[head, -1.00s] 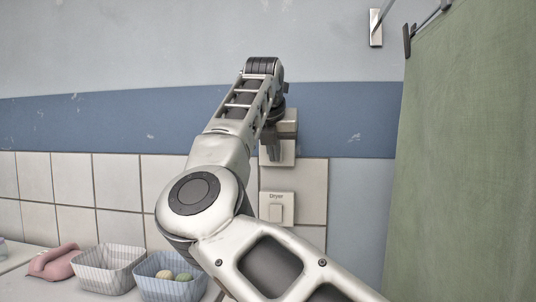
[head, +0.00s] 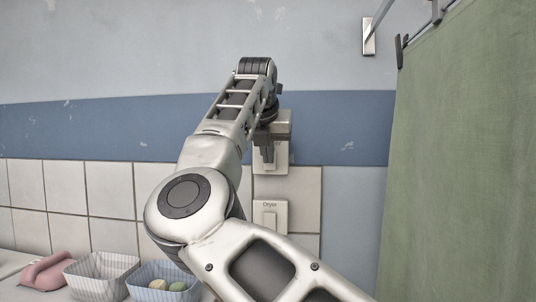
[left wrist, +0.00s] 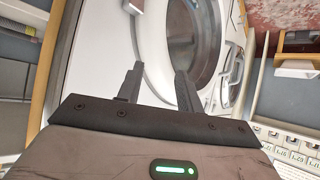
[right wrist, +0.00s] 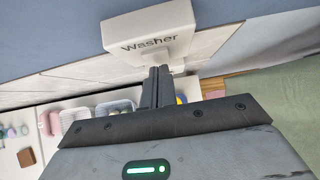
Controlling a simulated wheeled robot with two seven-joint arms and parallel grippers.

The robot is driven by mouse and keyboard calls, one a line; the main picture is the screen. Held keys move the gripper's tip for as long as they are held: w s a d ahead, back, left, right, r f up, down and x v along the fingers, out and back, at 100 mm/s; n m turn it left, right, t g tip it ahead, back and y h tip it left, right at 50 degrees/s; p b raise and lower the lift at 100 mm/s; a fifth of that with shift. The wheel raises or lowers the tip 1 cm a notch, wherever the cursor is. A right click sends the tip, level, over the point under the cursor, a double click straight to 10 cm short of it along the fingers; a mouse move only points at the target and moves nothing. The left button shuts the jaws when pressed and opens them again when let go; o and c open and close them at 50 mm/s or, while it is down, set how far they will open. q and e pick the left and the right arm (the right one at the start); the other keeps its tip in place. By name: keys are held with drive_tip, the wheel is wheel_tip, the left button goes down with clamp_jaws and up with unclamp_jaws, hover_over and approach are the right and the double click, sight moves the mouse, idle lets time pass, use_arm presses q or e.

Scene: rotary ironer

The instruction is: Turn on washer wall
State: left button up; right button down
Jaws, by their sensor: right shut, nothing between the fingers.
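The washer wall switch (right wrist: 150,32) is a white box labelled "Washer" in the right wrist view. In the head view its plate (head: 281,156) shows partly behind my right gripper (head: 267,160). My right gripper also shows in the right wrist view (right wrist: 158,70); its fingers are together and empty, with the tips at the lower edge of the switch. I cannot tell whether they touch it. The switch's rocker is mostly hidden. My left gripper (left wrist: 157,72) is open and empty, in front of a white front-loading machine (left wrist: 105,50) with a round door.
A white "Dryer" switch (head: 270,215) is on the tiled wall below. A pink object (head: 45,270), a white basket (head: 98,275) and a blue basket (head: 160,282) with small balls stand at the lower left. A green curtain (head: 465,170) hangs at the right.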

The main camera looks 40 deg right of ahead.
use_arm(q)
drive_tip(key=shift+s+f+b, duration=0.35)
drive_tip(key=shift+s+b, duration=0.1)
drive_tip(key=shift+s, duration=0.05)
use_arm(e)
drive_tip(key=s+a+f+v, duration=0.1)
drive_tip(key=v, duration=1.1)
drive_tip(key=shift+a, duration=0.3)
drive_tip(key=shift+s+r, duration=0.1)
